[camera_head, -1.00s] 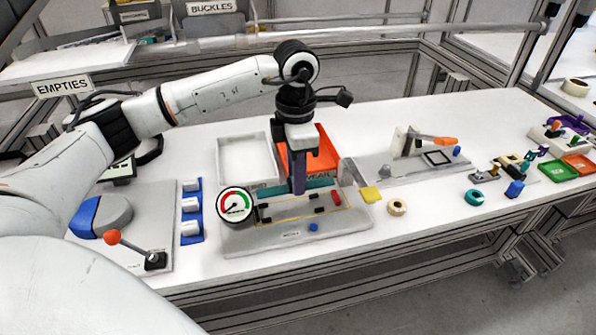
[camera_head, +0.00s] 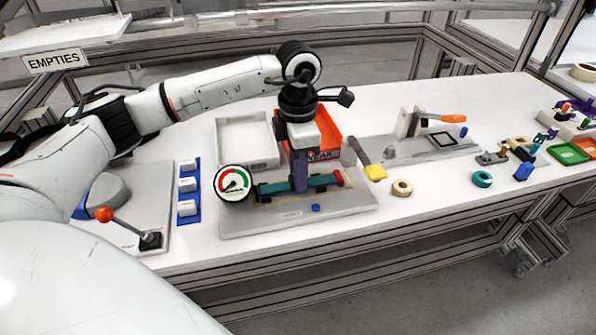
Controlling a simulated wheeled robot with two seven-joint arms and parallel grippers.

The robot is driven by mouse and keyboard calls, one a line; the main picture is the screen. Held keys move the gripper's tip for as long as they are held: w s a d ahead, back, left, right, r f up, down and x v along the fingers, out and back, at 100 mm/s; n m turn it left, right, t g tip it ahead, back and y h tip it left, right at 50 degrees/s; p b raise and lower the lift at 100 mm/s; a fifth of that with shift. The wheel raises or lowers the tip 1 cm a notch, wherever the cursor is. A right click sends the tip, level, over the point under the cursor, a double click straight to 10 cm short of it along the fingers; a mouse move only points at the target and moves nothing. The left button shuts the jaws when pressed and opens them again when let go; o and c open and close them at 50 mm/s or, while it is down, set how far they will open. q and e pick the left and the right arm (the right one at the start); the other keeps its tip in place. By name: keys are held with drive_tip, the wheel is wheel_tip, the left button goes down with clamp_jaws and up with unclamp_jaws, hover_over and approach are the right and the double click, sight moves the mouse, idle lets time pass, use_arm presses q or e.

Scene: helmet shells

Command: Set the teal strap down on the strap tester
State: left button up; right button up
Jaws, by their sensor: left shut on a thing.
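The teal strap (camera_head: 322,181) lies level, running left to right across the strap tester (camera_head: 345,203). My left gripper (camera_head: 299,187) points straight down and is shut on the strap near its middle. The strap is at or just above the tester's yellow-outlined area; I cannot tell whether it touches. The tester is a grey plate with a round red-green dial (camera_head: 233,182) at its left, a blue button (camera_head: 315,207) at its front and a red part (camera_head: 338,177) at the strap's right end. My right gripper is not in view.
Behind the tester stand a white tray (camera_head: 247,158) and an orange-red tray (camera_head: 328,146). A yellow-ended lever (camera_head: 375,172) and a tan roll (camera_head: 402,188) lie to the right. A lever with an orange-red knob (camera_head: 104,214) stands at the left.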

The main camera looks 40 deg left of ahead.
use_arm(q)
drive_tip(key=shift+f+b, duration=0.35)
drive_tip(key=shift+f, duration=0.2)
drive_tip(key=o, duration=1.1)
wheel_tip(320, 180, up, 10)
drive_tip(key=shift+f, duration=0.1)
drive_tip(key=shift+r, duration=0.35)
